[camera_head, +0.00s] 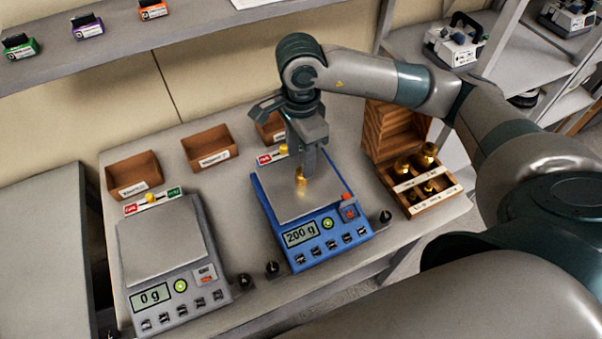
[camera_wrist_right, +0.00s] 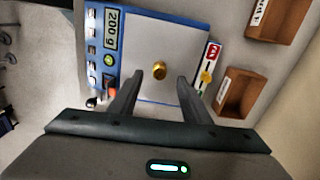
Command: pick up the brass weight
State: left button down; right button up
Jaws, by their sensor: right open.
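A small brass weight (camera_head: 301,176) stands on the pan of the blue scale (camera_head: 284,246), whose display reads 200 g. My right gripper (camera_head: 305,162) reaches down over that pan from above, its fingers partly in front of the weight. In the right wrist view, the brass weight (camera_wrist_right: 159,69) sits on the pan just beyond the open fingertips of my right gripper (camera_wrist_right: 169,78), roughly centred between them and apart from both. My left gripper is not in view.
A grey scale (camera_head: 160,242) reading 0 g stands to the left. A wooden box (camera_head: 432,203) with several brass weights is at the right. Small brown bins (camera_head: 134,177) line the back of the table. Small black knobs lie near the scales' front corners.

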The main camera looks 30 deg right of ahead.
jog(key=shift+d+f+p, duration=0.1)
jog(key=shift+f+p, duration=0.25)
notch_tip(320, 180, down, 2)
jog(key=shift+f+p, duration=0.1)
jog(key=shift+p, duration=0.45)
jog(key=shift+f, duration=0.65)
jog(key=shift+c, duration=0.5)
grip_shut()
